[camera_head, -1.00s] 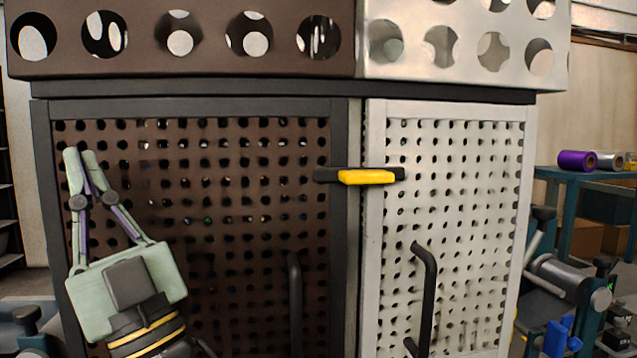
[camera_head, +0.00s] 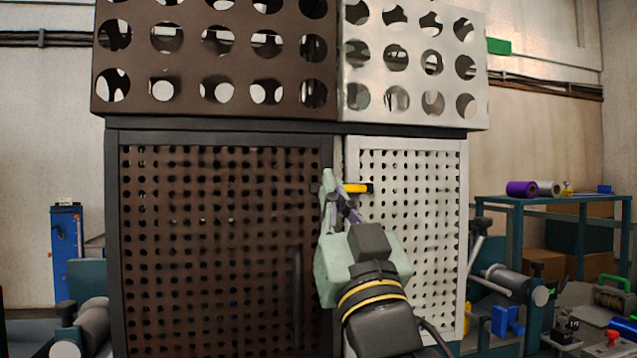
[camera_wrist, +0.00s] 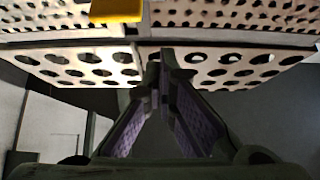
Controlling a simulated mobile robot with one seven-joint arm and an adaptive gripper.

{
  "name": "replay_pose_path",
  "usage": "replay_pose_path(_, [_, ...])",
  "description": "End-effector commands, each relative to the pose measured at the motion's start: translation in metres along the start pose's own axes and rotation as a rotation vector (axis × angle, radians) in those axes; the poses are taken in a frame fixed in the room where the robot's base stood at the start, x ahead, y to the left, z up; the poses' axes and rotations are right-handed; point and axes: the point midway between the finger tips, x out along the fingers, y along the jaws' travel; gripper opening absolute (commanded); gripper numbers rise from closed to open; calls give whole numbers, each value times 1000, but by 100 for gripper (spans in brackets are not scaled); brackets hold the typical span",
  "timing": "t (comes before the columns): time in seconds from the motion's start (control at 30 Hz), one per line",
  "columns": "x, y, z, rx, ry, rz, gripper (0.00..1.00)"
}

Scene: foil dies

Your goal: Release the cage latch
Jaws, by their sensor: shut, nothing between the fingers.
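The cage latch (camera_head: 358,188) is a yellow handle on a dark bar across the seam between the brown door (camera_head: 215,245) and the white door (camera_head: 430,235). My gripper (camera_head: 328,176) is raised in front of the seam, with its fingertips at the left end of the latch in the head view. The fingers are shut and empty, and they hide part of the dark bar. Contact cannot be told. In the wrist view, the yellow handle (camera_wrist: 117,10) is at the top edge, left of the closed fingertips (camera_wrist: 165,62).
A perforated upper panel (camera_head: 225,55) overhangs the doors. A dark vertical handle (camera_head: 297,300) is on the brown door. A teal table (camera_head: 550,202) with purple and silver rolls stands at the right, beside other machinery. Floor equipment stands at the lower left.

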Motion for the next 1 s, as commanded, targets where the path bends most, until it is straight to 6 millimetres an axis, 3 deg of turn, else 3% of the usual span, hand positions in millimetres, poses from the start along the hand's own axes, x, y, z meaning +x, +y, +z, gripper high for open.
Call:
replay_pose_path(0.47, [6,2,-1,-1,-3,4,0])
replay_pose_path(0.67, [38,2,-3,-1,-3,3,0])
replay_pose_path(0.97, [104,2,-3,-2,-4,4,0])
replay_pose_path(1.0, [99,3,5,-1,-4,5,0])
